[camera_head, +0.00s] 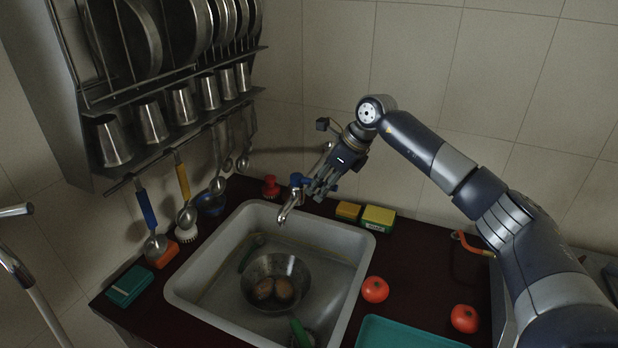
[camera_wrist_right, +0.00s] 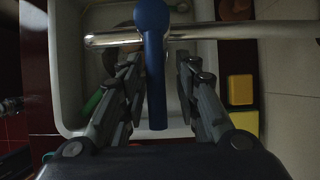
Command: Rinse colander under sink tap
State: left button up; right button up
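The metal colander (camera_head: 272,266) sits in the grey sink basin (camera_head: 184,284) with two brown, rounded items (camera_head: 284,289) in it. The tap (camera_head: 287,209) stands at the sink's back edge, its spout over the basin. Its blue lever (camera_wrist_right: 153,70) lies between the fingers of my right gripper (camera_head: 318,188). In the wrist view the right gripper (camera_wrist_right: 158,78) is open, with a finger on each side of the lever and gaps showing. I cannot see water running from the spout. My left gripper is in neither view.
Two yellow-green sponges (camera_head: 378,218) lie right of the tap. Red tomatoes (camera_head: 375,289) and a teal tray (camera_head: 400,335) are on the dark counter at right. Green vegetables (camera_head: 300,332) lie in the sink. A metal rack (camera_head: 165,85) with cups and hanging utensils is at left.

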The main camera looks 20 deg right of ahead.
jog(key=shift+r+p, duration=2.25)
jog(key=shift+r, duration=1.2)
jog(key=shift+f, duration=0.1)
